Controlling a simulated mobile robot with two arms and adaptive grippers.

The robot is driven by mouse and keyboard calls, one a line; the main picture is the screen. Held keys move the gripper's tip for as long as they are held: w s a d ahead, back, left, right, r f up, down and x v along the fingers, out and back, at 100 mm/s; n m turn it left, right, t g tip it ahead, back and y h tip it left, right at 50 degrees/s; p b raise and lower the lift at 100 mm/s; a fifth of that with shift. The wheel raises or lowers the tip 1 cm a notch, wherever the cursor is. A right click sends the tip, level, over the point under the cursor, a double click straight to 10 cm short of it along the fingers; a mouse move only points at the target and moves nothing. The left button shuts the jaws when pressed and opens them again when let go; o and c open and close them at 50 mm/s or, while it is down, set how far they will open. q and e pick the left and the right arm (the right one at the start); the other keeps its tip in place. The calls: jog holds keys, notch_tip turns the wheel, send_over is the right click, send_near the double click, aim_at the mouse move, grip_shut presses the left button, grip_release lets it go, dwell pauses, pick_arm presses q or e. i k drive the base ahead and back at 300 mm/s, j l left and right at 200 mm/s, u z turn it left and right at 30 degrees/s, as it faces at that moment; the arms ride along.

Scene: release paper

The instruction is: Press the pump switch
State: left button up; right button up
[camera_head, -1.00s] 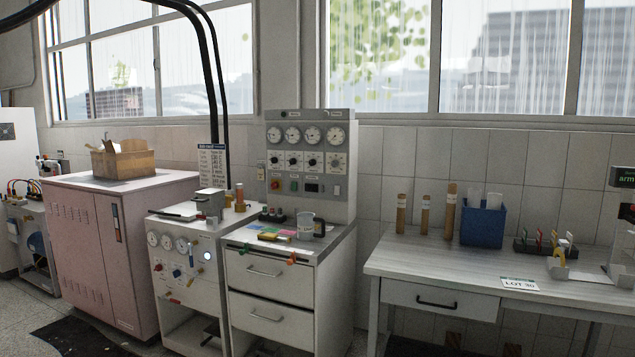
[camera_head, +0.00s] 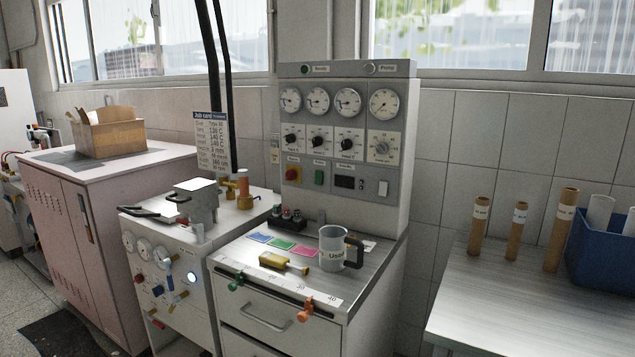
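A grey control panel (camera_head: 345,150) stands upright at the back of a white drawer cabinet. It has a row of dials, several black knobs, a red button (camera_head: 293,174), a green button (camera_head: 319,178), a small dark display (camera_head: 345,182) and a pale switch plate (camera_head: 383,188) at the lower right. The labels are too small to read surely, so I cannot tell which part is the pump switch. Neither of my grippers is in view.
The drawer cabinet top (camera_head: 236,249) holds a grey mug (camera_head: 331,250), a yellow tool (camera_head: 285,263) and coloured cards. A white gauge cabinet (camera_head: 134,217) and a pink cabinet (camera_head: 101,237) stand left. A table (camera_head: 500,300) with brown tubes and a blue bin (camera_head: 590,262) stands right.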

aim_at(319, 173)
jog(key=i+l, duration=0.3)
jog(key=i, duration=0.25)
jog(key=i+l, duration=0.3)
jog(key=i, duration=0.2)
jog(key=u, duration=1.25)
